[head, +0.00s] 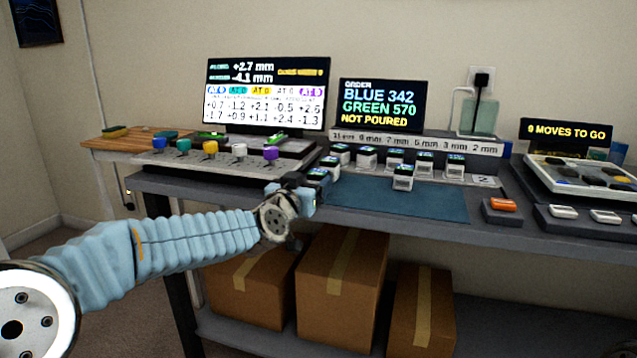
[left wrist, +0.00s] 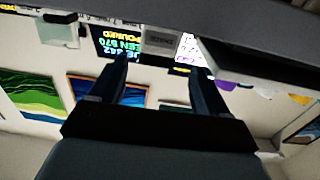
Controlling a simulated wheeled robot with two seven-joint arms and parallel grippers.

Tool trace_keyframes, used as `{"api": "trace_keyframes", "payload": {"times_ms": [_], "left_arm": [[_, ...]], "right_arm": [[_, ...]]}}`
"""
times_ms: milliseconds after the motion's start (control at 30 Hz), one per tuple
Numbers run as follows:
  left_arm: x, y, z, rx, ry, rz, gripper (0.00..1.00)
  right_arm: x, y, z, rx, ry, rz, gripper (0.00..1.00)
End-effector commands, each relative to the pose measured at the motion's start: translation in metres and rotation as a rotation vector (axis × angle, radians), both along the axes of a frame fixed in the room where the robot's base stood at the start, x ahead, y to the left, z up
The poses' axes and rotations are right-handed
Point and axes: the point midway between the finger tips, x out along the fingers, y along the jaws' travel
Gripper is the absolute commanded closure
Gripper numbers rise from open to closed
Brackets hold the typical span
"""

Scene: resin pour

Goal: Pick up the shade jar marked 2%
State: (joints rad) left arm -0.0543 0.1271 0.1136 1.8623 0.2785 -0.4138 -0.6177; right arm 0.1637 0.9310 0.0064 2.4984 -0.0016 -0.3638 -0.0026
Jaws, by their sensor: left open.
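Several small white-and-grey jars with dark tops stand around the blue mat, among them a back-row jar (head: 367,158) and a front jar (head: 402,178). Their markings are too small to read, so I cannot tell which is marked 2%. My left gripper (head: 303,194) is at the front left of the mat, close to the leftmost jar (head: 317,177). In the left wrist view, which is upside down, the fingers (left wrist: 157,60) are open and apart. A grey block with an unreadable label (left wrist: 158,40) shows between their tips, apparently not gripped. My right gripper is not in view.
The blue mat (head: 420,201) has clear room at its front. A strip marked in mm (head: 415,142) runs behind the jars. An order screen (head: 382,105) stands behind. Coloured knobs (head: 210,149) are left; an orange button (head: 502,204) is right. Boxes (head: 341,285) sit below.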

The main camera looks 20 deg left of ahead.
Motion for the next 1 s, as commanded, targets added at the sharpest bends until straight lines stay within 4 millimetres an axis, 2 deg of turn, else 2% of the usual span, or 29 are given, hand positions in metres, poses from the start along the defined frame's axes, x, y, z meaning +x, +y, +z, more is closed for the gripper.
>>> {"api": "trace_keyframes", "payload": {"times_ms": [300, 400, 600, 667, 1000], "left_arm": [[0.045, -0.007, -0.003, 0.000, 0.001, -0.001, 0.23], [0.051, -0.008, -0.003, 0.000, 0.000, -0.001, 0.23], [0.052, -0.008, -0.004, 0.000, 0.001, -0.001, 0.23], [0.052, -0.008, -0.004, 0.000, 0.000, -0.001, 0.31], [0.051, -0.008, -0.003, 0.000, 0.000, -0.002, 0.82]], "right_arm": [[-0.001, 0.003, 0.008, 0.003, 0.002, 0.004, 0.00], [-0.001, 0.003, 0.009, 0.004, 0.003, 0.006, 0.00], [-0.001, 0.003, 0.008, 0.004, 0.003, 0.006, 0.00], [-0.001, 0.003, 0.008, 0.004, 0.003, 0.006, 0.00], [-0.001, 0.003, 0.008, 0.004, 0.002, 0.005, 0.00]]}}
